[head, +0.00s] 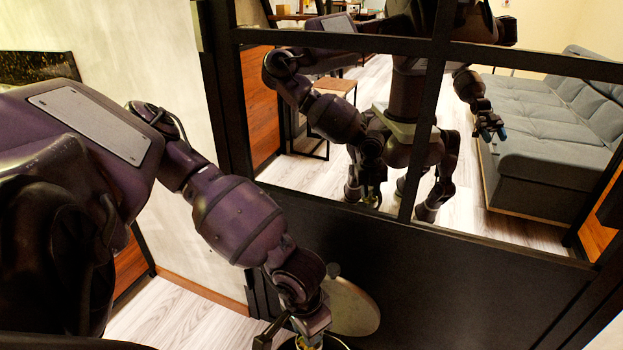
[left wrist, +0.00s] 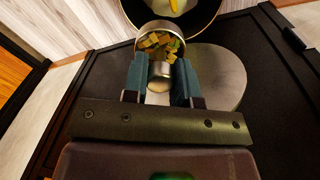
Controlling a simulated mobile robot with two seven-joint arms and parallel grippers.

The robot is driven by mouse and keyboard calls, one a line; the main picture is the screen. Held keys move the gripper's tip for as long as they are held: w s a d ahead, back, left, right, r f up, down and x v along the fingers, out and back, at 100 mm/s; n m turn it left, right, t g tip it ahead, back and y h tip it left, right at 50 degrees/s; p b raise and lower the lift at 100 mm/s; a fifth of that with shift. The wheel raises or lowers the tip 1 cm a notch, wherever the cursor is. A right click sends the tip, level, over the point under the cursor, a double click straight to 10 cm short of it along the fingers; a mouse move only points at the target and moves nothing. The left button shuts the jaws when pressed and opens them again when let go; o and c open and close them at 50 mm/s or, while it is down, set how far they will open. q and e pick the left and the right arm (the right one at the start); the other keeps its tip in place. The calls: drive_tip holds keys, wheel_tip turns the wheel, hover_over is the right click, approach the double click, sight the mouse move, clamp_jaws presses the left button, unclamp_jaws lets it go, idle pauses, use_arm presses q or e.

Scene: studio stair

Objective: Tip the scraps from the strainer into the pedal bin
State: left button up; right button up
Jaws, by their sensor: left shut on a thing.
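My left gripper (left wrist: 160,72) is shut on the strainer (left wrist: 161,71), a small silver metal vessel, in the left wrist view. Yellowish cubed scraps (left wrist: 158,43) with a bit of green lie inside it. The strainer overlaps the near rim of the pedal bin (left wrist: 131,18), whose dark opening holds something pale yellow. The bin's round beige lid (left wrist: 218,78) is raised. In the head view the lid (head: 352,307) stands behind my left gripper (head: 292,332), at the bottom edge, where the strainer is mostly hidden. My right gripper shows only as a reflection.
A black-framed mirror (head: 390,120) above a dark panel (head: 460,285) stands close behind the bin. It reflects my body, a grey sofa and a small wooden table. A pale wall (head: 130,75) is on the left, with clear wood floor (head: 180,318) below.

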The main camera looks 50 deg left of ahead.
use_arm(q)
drive_tip(key=shift+s+a+f+t+h, duration=0.2)
drive_tip(key=shift+a+f+t+h, duration=0.1)
drive_tip(key=shift+f+h, duration=0.25)
drive_tip(key=shift+s+a+f+t+h, duration=0.2)
drive_tip(key=shift+a+f+t+h, duration=0.1)
drive_tip(key=shift+f+h, duration=0.2)
drive_tip(key=s+a+f+t+h+b, duration=0.1)
drive_tip(key=s+a+f+t+h, duration=0.1)
drive_tip(key=f+t+h, duration=0.8)
drive_tip(key=shift+a+f+h, duration=0.55)
drive_tip(key=shift+f+h, duration=0.8)
drive_tip(key=shift+h, duration=1.9)
